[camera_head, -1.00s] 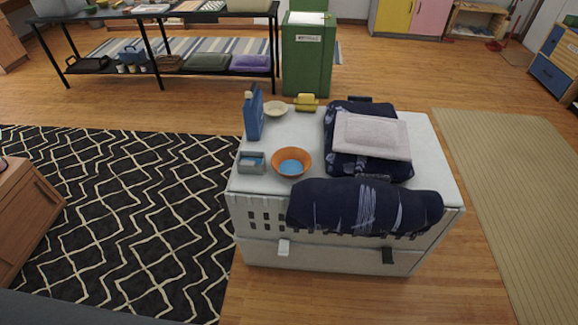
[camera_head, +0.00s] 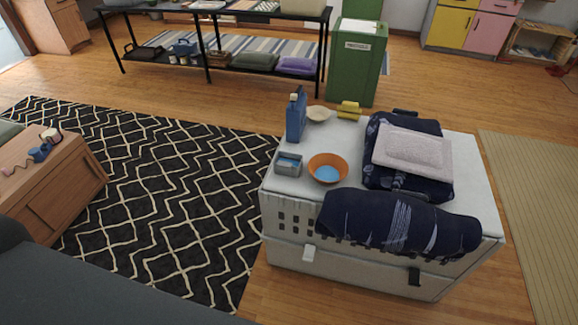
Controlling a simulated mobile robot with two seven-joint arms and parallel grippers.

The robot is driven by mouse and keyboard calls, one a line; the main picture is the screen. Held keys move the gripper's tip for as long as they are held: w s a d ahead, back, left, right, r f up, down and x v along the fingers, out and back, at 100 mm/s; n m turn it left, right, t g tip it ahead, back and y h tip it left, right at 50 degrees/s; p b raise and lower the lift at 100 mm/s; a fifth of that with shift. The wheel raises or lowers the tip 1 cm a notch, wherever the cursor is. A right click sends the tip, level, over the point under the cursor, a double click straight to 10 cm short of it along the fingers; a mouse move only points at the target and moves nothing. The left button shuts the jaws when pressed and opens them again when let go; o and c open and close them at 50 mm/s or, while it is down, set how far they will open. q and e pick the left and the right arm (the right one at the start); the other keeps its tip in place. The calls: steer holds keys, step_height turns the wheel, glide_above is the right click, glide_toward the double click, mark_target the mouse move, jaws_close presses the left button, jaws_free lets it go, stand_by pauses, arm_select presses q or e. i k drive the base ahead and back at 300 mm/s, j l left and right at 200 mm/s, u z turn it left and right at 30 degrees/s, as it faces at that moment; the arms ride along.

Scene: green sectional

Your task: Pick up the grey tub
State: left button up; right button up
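A small grey tub (camera_head: 288,164) with something blue inside stands on the white slatted crate (camera_head: 282,190), near its left edge. An orange bowl (camera_head: 328,168) with blue inside is just to its right. A blue bottle (camera_head: 296,116) stands behind the tub. Neither of my grippers is in view.
The crate also bears a cream bowl (camera_head: 319,114), a yellow object (camera_head: 349,110), a folded navy cloth with a grey pad (camera_head: 412,149), and a rolled navy cloth (camera_head: 398,222). A wooden cabinet (camera_head: 50,185) and dark sofa (camera_head: 90,285) are left. Patterned rug (camera_head: 170,190) lies between.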

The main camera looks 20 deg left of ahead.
mark_target(287, 164)
steer(key=i+l+u, duration=0.3)
steer(key=l, duration=0.4)
steer(key=i+l+u, duration=0.35)
steer(key=l, duration=0.4)
